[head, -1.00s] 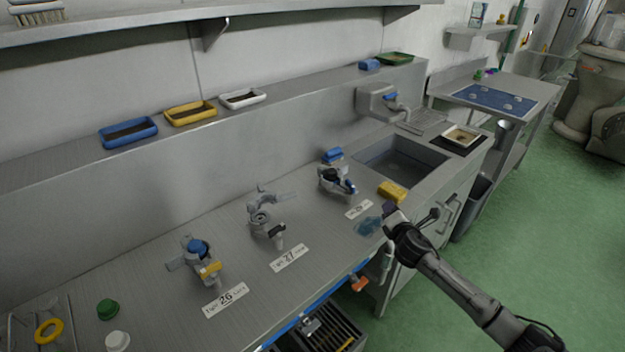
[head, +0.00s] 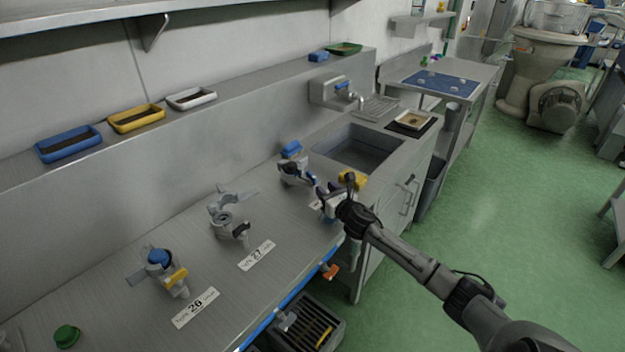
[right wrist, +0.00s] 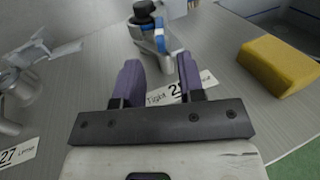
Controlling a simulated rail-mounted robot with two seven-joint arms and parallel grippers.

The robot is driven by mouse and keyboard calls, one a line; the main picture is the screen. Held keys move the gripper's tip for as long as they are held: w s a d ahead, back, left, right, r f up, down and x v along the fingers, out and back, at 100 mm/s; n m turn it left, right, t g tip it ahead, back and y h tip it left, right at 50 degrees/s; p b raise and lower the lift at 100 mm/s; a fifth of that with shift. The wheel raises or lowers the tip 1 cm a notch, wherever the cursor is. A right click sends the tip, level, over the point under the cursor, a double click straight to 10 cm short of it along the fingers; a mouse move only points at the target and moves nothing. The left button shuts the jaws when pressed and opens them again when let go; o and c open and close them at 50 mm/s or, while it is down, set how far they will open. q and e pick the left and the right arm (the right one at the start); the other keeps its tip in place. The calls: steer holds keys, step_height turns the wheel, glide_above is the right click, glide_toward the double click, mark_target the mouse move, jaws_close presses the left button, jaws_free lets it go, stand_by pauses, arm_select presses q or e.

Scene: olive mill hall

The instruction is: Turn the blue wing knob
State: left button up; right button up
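The valve at the label 28 (right wrist: 176,90) has a black round cap (right wrist: 143,9) and a blue wing knob (right wrist: 159,36) on its side. In the head view this valve (head: 297,173) stands on the steel bench, left of the sink. My right gripper (right wrist: 158,62) is open and empty, its two purple fingers apart and pointing at the valve. It is short of the knob and not touching it. In the head view my right gripper (head: 326,198) is over the bench's front part, in front of valve 28. My left gripper is not in view.
A yellow sponge (right wrist: 278,65) lies right of the fingers. Valve 27 (head: 226,215) and valve 26 (head: 160,268), with a blue cap and yellow wing, stand further left. A blue block (head: 291,149) lies behind valve 28. The sink (head: 362,148) is to its right.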

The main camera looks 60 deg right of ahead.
mark_target(312, 175)
steer(key=shift+b+x, duration=0.8)
steer(key=shift+x, duration=3.35)
steer(key=shift+c, duration=0.9)
jaws_close()
